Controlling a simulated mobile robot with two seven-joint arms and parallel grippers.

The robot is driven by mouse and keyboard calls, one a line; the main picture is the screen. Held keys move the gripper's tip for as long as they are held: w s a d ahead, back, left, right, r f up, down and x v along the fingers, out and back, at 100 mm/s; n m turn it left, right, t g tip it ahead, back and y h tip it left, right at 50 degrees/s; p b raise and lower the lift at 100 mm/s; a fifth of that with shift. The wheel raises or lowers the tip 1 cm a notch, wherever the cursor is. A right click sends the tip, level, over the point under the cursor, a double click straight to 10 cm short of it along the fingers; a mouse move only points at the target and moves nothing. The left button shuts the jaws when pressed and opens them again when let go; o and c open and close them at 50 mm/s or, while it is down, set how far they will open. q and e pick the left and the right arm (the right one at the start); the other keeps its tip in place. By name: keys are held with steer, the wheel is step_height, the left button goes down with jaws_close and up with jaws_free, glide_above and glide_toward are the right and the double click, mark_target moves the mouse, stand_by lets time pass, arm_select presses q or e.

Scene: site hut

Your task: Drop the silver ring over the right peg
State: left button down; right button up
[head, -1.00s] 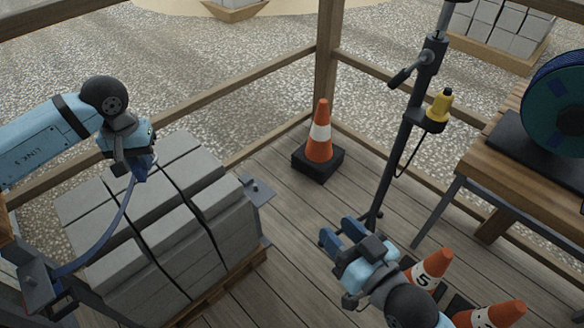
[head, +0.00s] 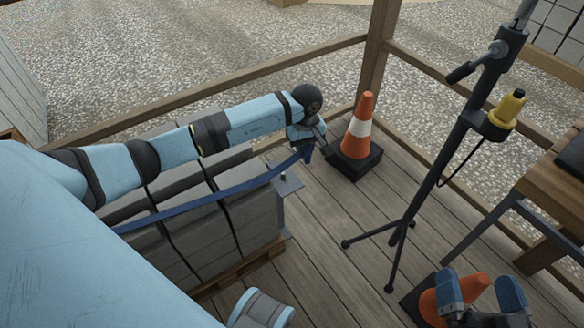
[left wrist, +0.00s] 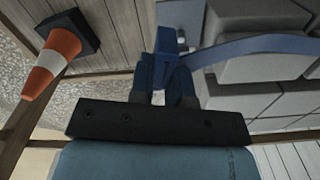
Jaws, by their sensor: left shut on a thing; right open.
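My left gripper (head: 304,146) is shut on the end of a blue strap (head: 215,195), just above and to the right of the bracket at the pallet's right side. The right peg (head: 283,176) is a small stub on that grey bracket plate (head: 290,186). In the left wrist view the fingers (left wrist: 168,85) pinch the strap end, and the strap (left wrist: 265,45) leads right. I cannot make out the silver ring. My right gripper (head: 479,292) is open and empty at the lower right.
Grey blocks (head: 250,212) stand strapped on a wooden pallet (head: 245,268). A traffic cone (head: 358,130) stands close beyond my left gripper. A dark tripod stand (head: 440,150) and another cone (head: 430,303) are to the right. The plank floor between bracket and tripod is clear.

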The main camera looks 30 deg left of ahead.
mark_target(288, 185)
arm_select(q)
steer(key=shift+s+a+f+n+b, duration=0.4)
steer(key=shift+a+f+n+b, duration=0.25)
steer(key=shift+f, duration=1.1)
steer(key=shift+s+a+f+n+b, duration=0.45)
steer(key=shift+a+f, duration=0.3)
steer(key=shift+f, duration=1.05)
steer(key=shift+s+a+f+n+b, duration=0.3)
steer(key=shift+a+f+n+b, duration=0.35)
steer(key=shift+f, duration=1.1)
steer(key=shift+a+f+b, duration=0.1)
steer(key=shift+f+b, duration=0.5)
steer(key=shift+f, duration=0.35)
steer(key=shift+f+b, duration=0.55)
steer(key=shift+f, duration=0.3)
arm_select(e)
steer(key=shift+w+f+n+g, duration=0.25)
steer(key=shift+f+n, duration=0.25)
steer(key=shift+f, duration=0.6)
steer(key=shift+w+f+n+g, duration=0.2)
steer(key=shift+f+n, duration=0.3)
steer(key=shift+f, duration=0.55)
arm_select(q)
steer(key=c, duration=1)
jaws_free()
arm_select(e)
steer(key=shift+r, duration=0.1)
arm_select(q)
steer(key=shift+r, duration=0.1)
